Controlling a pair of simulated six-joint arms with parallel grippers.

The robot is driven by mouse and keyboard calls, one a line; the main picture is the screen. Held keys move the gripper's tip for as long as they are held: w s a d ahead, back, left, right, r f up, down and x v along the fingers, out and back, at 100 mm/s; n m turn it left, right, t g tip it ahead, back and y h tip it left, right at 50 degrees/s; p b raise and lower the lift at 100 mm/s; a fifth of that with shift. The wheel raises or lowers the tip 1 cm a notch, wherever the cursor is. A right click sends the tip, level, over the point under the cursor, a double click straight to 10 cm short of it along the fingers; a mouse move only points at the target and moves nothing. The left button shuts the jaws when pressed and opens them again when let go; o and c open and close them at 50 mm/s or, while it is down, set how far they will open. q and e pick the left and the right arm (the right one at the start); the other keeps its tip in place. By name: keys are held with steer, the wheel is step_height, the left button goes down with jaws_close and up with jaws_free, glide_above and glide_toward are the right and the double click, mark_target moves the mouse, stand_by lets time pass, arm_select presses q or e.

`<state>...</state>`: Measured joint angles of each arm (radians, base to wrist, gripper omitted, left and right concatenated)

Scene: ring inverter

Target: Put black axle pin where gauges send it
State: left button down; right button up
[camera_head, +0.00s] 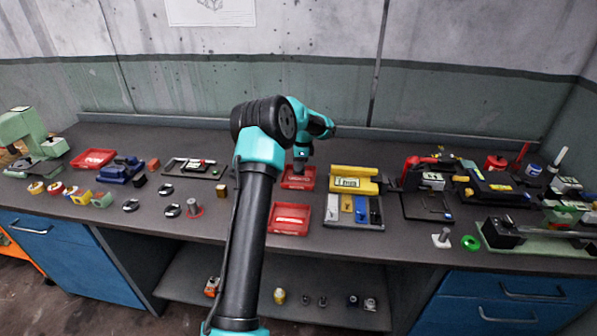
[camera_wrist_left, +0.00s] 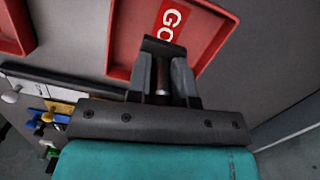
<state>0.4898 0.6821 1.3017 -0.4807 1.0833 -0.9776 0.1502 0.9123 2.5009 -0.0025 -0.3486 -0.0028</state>
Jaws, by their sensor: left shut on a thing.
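My left gripper (camera_head: 300,168) is over the rear red tray (camera_head: 312,184) in the middle of the bench. In the left wrist view the gripper (camera_wrist_left: 163,90) is shut on a dark, shiny pin (camera_wrist_left: 162,78), mostly hidden between the fingers. Just beyond the fingertips is a red tray (camera_wrist_left: 226,28) with a label starting "GO" (camera_wrist_left: 172,20). A second red tray (camera_head: 290,232) lies nearer the bench front; its label is too small to read. A yellow gauge (camera_head: 355,171) with a small display stands right of the trays. My right gripper is not in view.
A grey holder (camera_head: 332,234) with several coloured pieces lies before the gauge. Black fixtures (camera_head: 490,187) crowd the right side. Another red tray (camera_head: 93,158), a blue fixture (camera_head: 121,171) and loose rings (camera_head: 130,206) are on the left. Small parts sit on a lower shelf (camera_head: 250,275).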

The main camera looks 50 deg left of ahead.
arm_select(q)
steer(key=shift+w+a, duration=0.2)
steer(key=shift+f, duration=1.75)
steer(key=shift+f, duration=0.1)
steer(key=c, duration=1)
jaws_free()
steer(key=r, duration=0.8)
steer(key=w+d+r, duration=0.1)
steer(key=r, duration=0.3)
